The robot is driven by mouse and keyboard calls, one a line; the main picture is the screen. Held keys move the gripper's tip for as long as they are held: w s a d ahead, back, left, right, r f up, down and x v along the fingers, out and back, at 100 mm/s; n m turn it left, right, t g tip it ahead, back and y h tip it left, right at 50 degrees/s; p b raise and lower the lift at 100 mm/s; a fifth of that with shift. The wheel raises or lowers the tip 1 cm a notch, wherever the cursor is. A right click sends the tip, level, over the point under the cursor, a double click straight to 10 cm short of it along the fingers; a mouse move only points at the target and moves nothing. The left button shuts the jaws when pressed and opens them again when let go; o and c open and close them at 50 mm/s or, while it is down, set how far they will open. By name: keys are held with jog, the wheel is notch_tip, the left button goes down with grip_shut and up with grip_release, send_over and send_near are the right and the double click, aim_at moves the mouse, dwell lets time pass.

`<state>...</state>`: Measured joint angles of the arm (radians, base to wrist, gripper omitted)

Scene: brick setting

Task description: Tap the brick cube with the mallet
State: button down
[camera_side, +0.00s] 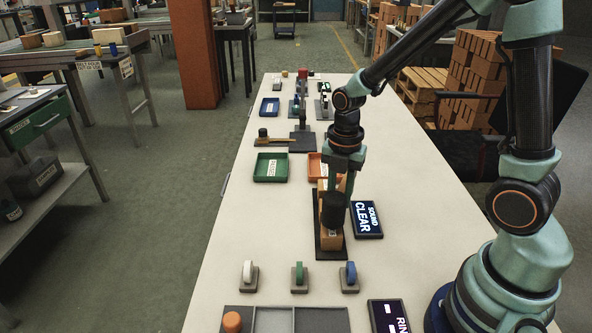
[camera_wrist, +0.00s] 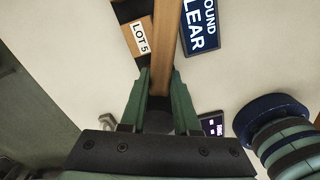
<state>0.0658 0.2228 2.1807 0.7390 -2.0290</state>
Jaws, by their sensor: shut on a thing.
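My gripper (camera_side: 340,178) is shut on the wooden handle of the mallet. In the wrist view, the green fingers of my gripper (camera_wrist: 160,98) close on the mallet handle (camera_wrist: 166,45), which runs up out of frame. The mallet's black head (camera_side: 333,209) shows in the side view over the upper part of the brick cube. The brick cube (camera_side: 330,240) is tan and stands on a dark base plate. In the wrist view the cube (camera_wrist: 130,10) carries a white "LOT 5" label beside the handle. I cannot tell whether head and cube touch.
A display (camera_side: 367,219) reading "SOUND CLEAR" lies right of the cube. Green (camera_side: 257,177) and orange trays lie behind.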

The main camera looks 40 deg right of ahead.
jog(key=shift+f, duration=0.1)
jog(key=shift+f, duration=0.85)
jog(key=shift+r, duration=0.1)
jog(key=shift+r, duration=3.45)
jog(key=shift+w, duration=0.1)
